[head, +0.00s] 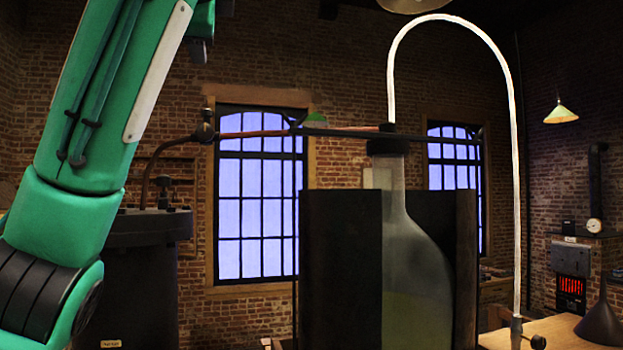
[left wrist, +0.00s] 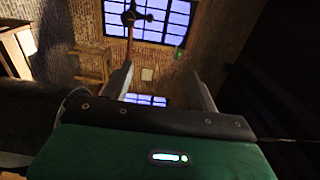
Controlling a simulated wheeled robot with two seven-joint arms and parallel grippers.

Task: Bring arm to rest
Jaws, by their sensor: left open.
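My left arm (head: 75,150) is green and rises steeply along the left side of the head view, leaving at the top edge. My left gripper is not clearly seen in the head view. In the left wrist view the left gripper (left wrist: 162,82) shows two grey fingers spread wide apart, with nothing between them. Beyond the fingers are a brick wall and a window (left wrist: 150,20). My right arm and gripper are in neither view.
A large glass bottle (head: 415,265) stands in a dark open-fronted casing (head: 340,260). A pale curved tube (head: 513,150) arches from above its neck down to the right. A dark tank (head: 140,270) stands behind my arm. A wooden table (head: 550,332) holds a dark funnel (head: 600,322).

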